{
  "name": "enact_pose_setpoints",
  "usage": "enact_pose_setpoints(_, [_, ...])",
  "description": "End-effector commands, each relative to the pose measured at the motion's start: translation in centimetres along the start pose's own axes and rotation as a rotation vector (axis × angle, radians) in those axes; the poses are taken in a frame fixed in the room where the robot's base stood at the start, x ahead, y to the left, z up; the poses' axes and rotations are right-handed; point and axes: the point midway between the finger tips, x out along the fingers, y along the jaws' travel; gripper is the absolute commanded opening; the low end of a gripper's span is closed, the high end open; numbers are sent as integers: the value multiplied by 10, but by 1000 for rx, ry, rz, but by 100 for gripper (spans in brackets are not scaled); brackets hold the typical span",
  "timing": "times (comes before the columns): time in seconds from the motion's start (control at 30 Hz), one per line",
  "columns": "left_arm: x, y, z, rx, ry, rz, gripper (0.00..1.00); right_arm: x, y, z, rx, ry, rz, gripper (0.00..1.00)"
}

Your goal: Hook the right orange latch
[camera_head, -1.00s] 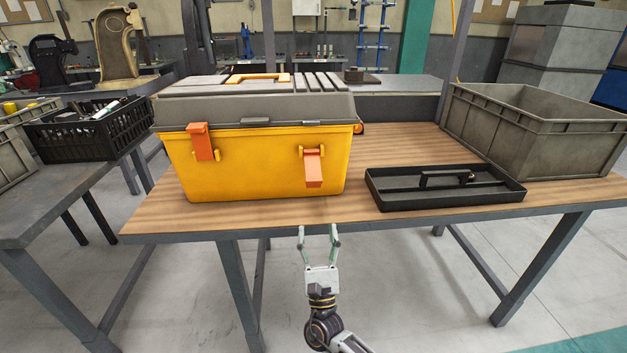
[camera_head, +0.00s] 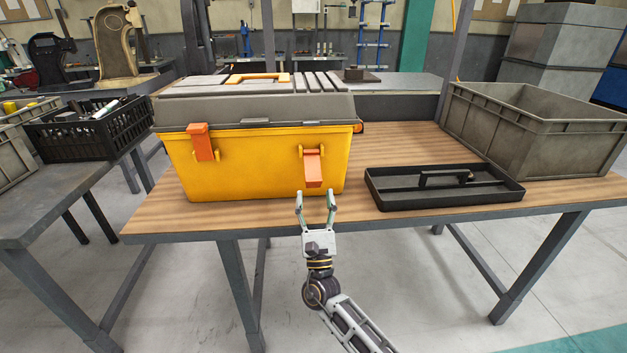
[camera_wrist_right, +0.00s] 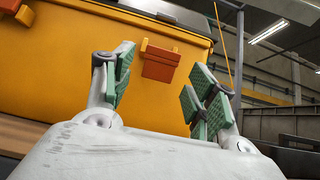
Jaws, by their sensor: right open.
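The yellow toolbox (camera_head: 255,172) with a grey lid (camera_head: 245,108) stands on the wooden table. Its right orange latch (camera_head: 313,169) hangs down from its pivot on the front face, below the lid. The left orange latch (camera_head: 201,142) reaches up to the lid's edge. My right gripper (camera_head: 316,195) is open and empty, just below and in front of the right latch. In the right wrist view, the right latch (camera_wrist_right: 159,63) appears beyond the open fingers (camera_wrist_right: 160,85), apart from them. My left gripper is not in view.
A black tray (camera_head: 380,202) with a handle lies to the right of the toolbox. A grey crate (camera_head: 560,150) stands at the table's right. A black basket (camera_head: 95,145) sits on the left table. Bare tabletop (camera_head: 190,215) lies in front of the toolbox.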

Motion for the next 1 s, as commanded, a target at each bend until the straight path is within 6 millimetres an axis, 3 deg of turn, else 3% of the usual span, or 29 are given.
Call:
enact_pose_setpoints(0.2, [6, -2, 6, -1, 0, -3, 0, 29, 0, 1, 0, -2, -2, 57])
enact_pose_setpoints(0.4, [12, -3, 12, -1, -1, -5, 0, 46, 0, 0, 0, -1, -1, 57])
enact_pose_setpoints(0.83, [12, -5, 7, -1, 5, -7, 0, 52, 0, 0, 0, 0, 0, 57])
enact_pose_setpoints(1.0, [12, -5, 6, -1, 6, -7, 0, 52, 0, 0, 0, 0, 0, 37])
